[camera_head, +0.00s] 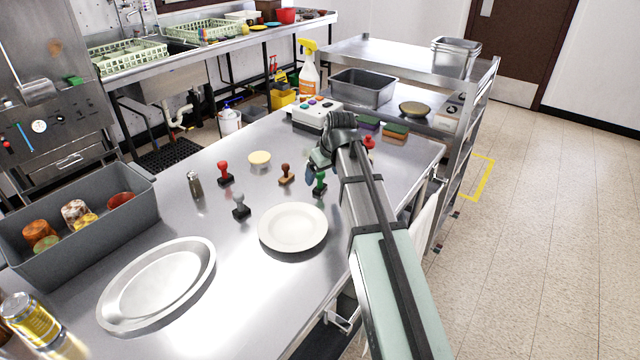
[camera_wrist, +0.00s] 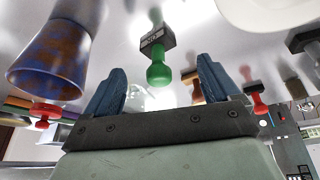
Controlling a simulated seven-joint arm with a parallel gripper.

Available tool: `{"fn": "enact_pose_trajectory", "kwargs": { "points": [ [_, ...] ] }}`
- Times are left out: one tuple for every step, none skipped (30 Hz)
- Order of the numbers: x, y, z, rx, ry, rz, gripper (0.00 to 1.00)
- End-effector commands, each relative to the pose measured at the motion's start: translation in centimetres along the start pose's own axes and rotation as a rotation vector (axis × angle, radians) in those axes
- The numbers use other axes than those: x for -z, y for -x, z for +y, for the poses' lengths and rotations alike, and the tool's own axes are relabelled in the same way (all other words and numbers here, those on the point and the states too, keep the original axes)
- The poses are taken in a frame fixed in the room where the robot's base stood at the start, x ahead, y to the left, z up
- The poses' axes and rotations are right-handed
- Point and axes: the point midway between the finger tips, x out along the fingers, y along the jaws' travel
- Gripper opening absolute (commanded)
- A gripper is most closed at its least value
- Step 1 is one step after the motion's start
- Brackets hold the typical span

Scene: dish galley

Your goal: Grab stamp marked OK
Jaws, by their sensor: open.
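Several stamps stand on the steel table: a red-handled one (camera_head: 225,172), a grey one (camera_head: 241,206), a brown wooden one (camera_head: 286,174), a green one (camera_head: 320,183) and another red one (camera_head: 369,142) beside my arm. In the wrist view the green stamp (camera_wrist: 158,74) lies ahead between my blue fingers, apart from them.
A blue and brown cup (camera_wrist: 52,62) is close on the left in the wrist view. A white plate (camera_head: 293,227) lies in front of the green stamp. A shaker (camera_head: 195,184), a pale yellow disc (camera_head: 260,158), sponges (camera_head: 395,131) and a control box (camera_head: 313,112) stand around.

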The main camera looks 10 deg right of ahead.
Motion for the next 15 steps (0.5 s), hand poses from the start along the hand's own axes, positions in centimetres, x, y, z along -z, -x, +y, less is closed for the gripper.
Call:
{"fn": "enact_pose_trajectory", "kwargs": {
  "points": [
    [0.0, -0.3, 0.0, 0.0, 0.0, -0.001, 0.89],
    [0.0, -0.5, 0.0, 0.0, 0.0, 0.0, 0.89],
    [0.0, -0.6, 0.0, 0.0, 0.0, 0.0, 0.89],
    [0.0, -0.7, 0.0, 0.0, 0.0, 0.0, 0.89],
    [0.0, -0.7, 0.0, 0.0, 0.0, 0.0, 0.89],
    [0.0, -0.8, 0.0, 0.0, 0.0, 0.0, 0.89],
    [0.0, -0.9, 0.0, 0.0, 0.0, 0.0, 0.89],
    [0.0, -1.0, 0.0, 0.0, 0.0, 0.0, 0.89],
    [0.1, -1.2, 0.1, 0.0, 0.0, 0.0, 0.89],
    [0.1, -1.4, 0.1, 0.0, 0.0, 0.0, 0.89],
    [0.1, -1.6, 0.1, 0.0, 0.0, 0.0, 0.89],
    [0.2, -1.9, 0.1, 0.0, 0.0, -0.001, 0.89],
    [0.2, -2.2, 0.1, 0.0, 0.001, -0.001, 0.89],
    [0.2, -2.6, 0.2, 0.0, 0.001, -0.001, 0.89],
    [0.3, -3.1, 0.2, 0.0, 0.001, -0.001, 0.89]
  ]
}}
